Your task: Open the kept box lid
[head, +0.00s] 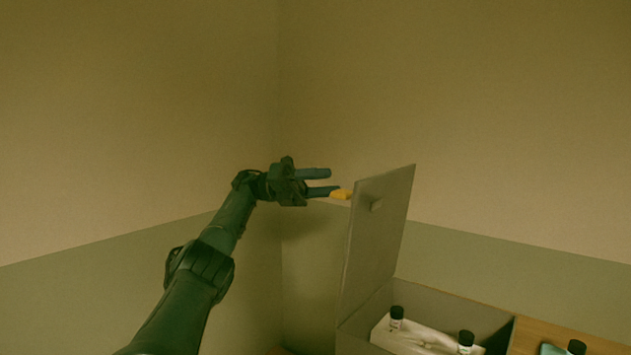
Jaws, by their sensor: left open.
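A grey box (452,304) stands at the lower right with its lid (379,234) raised, standing nearly upright from the box's left side. A small tab shows near the lid's upper part. Inside the box are black-capped bottles (466,341) and (396,318) on a pale lining. My left gripper (325,182) is open to the left of the lid's top, its fingers pointing right. A small yellow-orange piece (340,194) shows at the lower fingertip, close to the lid's edge; I cannot tell whether it touches the lid. My right gripper is not in view.
A wooden surface (545,334) shows at the lower right, with another black-capped bottle (576,347) cut by the bottom edge. Plain walls meet in a corner behind. The space above the gripper and the box is free.

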